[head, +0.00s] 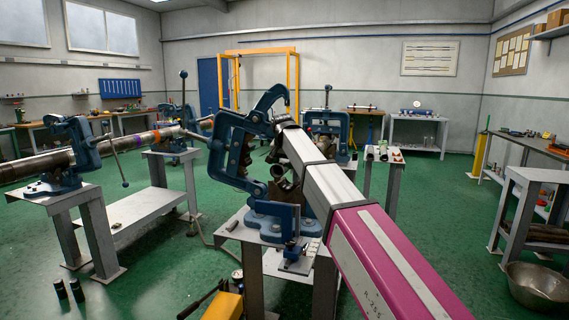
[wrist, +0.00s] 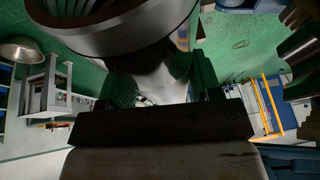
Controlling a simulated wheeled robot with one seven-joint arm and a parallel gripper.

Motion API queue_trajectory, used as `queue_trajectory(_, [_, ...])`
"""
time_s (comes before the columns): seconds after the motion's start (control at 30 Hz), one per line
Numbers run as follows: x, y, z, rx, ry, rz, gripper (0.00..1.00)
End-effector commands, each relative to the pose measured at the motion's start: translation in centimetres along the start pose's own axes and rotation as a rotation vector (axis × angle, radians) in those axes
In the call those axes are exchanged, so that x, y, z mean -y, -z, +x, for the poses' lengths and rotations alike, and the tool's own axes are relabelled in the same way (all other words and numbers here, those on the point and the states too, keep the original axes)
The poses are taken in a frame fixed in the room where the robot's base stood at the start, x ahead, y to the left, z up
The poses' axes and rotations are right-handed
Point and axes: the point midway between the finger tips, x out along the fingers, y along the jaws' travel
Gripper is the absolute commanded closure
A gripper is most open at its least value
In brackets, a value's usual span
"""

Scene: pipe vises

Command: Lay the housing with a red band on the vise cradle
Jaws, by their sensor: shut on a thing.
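The blue vise (head: 236,150) stands on a grey stand in the middle of the head view, with its hooked upper arm raised. My white and magenta arm crosses in front of its right side and hides part of the cradle. A grey metal housing (head: 283,186) shows partly in the vise opening, beside my arm. In the wrist view, the round grey housing (wrist: 125,38) fills the top, close to the camera. My gripper (wrist: 163,88) is shut on its narrower grey part. I cannot clearly make out the red band, or whether the housing touches the cradle.
Another blue vise (head: 72,155) at the left holds a long pipe (head: 135,142). A small bench (head: 382,160) behind my arm carries several small parts. A yellow tool (head: 225,304) lies at the front. A metal bowl (head: 537,287) stands at the right. Green floor is open at centre right.

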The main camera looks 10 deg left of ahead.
Motion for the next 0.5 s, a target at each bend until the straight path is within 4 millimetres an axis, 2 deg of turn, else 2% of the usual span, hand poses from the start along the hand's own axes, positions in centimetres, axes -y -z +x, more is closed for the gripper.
queue_trajectory(0.5, [-0.3, -1.3, 3.1, -0.002, 0.000, 0.000, 0.96])
